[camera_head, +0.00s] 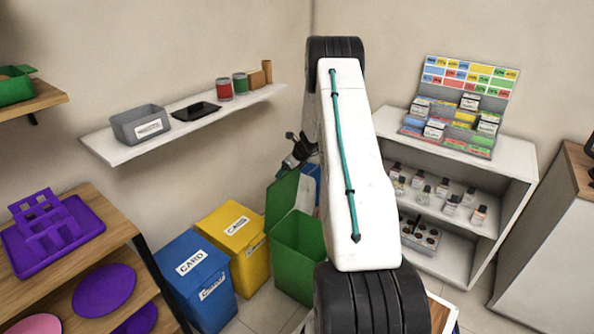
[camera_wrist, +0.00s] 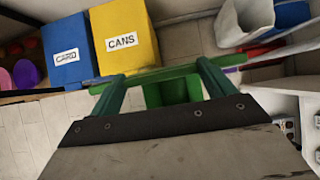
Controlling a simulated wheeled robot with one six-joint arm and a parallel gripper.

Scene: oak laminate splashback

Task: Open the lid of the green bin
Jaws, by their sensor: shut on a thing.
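The green bin (camera_head: 298,258) stands on the floor beside the yellow bin, partly hidden behind my arm. Its lid (camera_head: 290,192) is raised and tilted up steeply, so the bin's opening shows. My gripper (camera_head: 297,150) is at the lid's upper edge, its fingers small and dark in the head view. In the wrist view the lid (camera_wrist: 150,77) shows as a thin green strip across my gripper's fingers (camera_wrist: 160,80). The gripper is shut on the lid. Part of the green bin (camera_wrist: 172,91) shows beyond the strip.
The yellow bin (camera_head: 236,240) and blue bin (camera_head: 197,277) stand left of the green bin, both closed. A wall shelf (camera_head: 120,150) with a grey box (camera_head: 140,124) is above them. A white shelf unit (camera_head: 515,160) with bottles stands at right. Some floor (camera_wrist: 30,135) is clear.

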